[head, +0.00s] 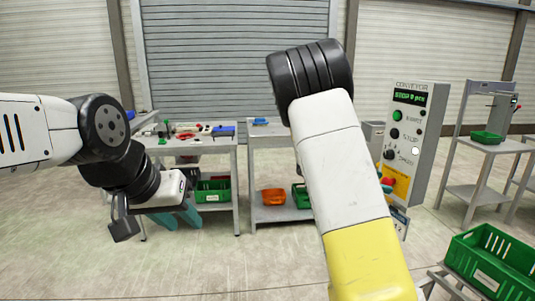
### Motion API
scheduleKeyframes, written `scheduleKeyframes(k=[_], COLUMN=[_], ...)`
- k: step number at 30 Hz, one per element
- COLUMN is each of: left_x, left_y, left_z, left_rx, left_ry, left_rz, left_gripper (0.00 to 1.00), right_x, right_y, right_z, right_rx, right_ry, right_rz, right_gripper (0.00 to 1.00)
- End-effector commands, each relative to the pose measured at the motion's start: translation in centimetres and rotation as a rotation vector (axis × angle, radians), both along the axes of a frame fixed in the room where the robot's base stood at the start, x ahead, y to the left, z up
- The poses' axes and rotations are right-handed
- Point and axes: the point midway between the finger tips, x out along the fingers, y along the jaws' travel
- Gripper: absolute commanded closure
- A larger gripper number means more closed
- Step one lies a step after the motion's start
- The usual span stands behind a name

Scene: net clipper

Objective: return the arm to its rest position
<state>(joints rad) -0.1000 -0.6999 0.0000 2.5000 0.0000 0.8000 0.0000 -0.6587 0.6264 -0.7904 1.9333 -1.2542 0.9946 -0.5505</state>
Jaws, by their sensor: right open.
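My left arm comes in from the left, and its left gripper (182,219) points down in front of the left workbench. Its teal fingers are partly in view, and I cannot tell whether they are apart or closed. My right arm (345,180) rises from the bottom of the head view, with a yellow lower part, a white link and a black ribbed joint at the top. My right gripper does not show; nothing beyond the black joint is visible.
The left workbench (239,180) carries tools and small parts, with a green crate (213,191) below. An orange bin (273,197) sits on another bench's lower shelf. The conveyor control panel (428,140) stands right of my right arm. A green crate (497,262) is at lower right.

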Motion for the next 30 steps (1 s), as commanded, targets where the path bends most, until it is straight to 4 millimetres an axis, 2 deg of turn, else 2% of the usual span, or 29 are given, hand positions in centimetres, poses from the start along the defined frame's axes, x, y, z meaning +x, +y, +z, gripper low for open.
scheduleKeyframes(k=[1,5,10,14,21,25,30], left_x=[0.0,0.0,0.0,0.0,0.0,0.0,0.0], left_y=[0.0,0.0,0.0,0.0,0.0,0.0,0.0], left_z=[0.0,0.0,0.0,0.0,0.0,0.0,0.0], left_rx=[0.0,0.0,0.0,0.0,0.0,0.0,0.0], left_ry=[0.0,0.0,0.0,0.0,0.0,0.0,0.0], left_rz=[0.0,0.0,0.0,0.0,0.0,0.0,0.0], left_gripper=[0.64,0.64,0.64,0.64,0.64,0.64,0.64], right_x=[-2.2,-6.9,-11.9,-15.3,-21.3,-24.0,-25.9], right_y=[-0.2,1.6,6.0,9.8,16.9,19.8,21.9], right_z=[-0.9,-2.9,-2.9,-1.3,3.4,5.3,6.5], right_rx=[0.129,0.424,0.772,1.01,1.384,1.525,1.622], right_ry=[-0.062,-0.21,-0.404,-0.546,-0.788,-0.887,-0.959], right_rz=[-0.067,-0.227,-0.429,-0.573,-0.803,-0.894,-0.961], right_gripper=[0.49,0.49,0.49,0.49,0.49,0.49,0.49])
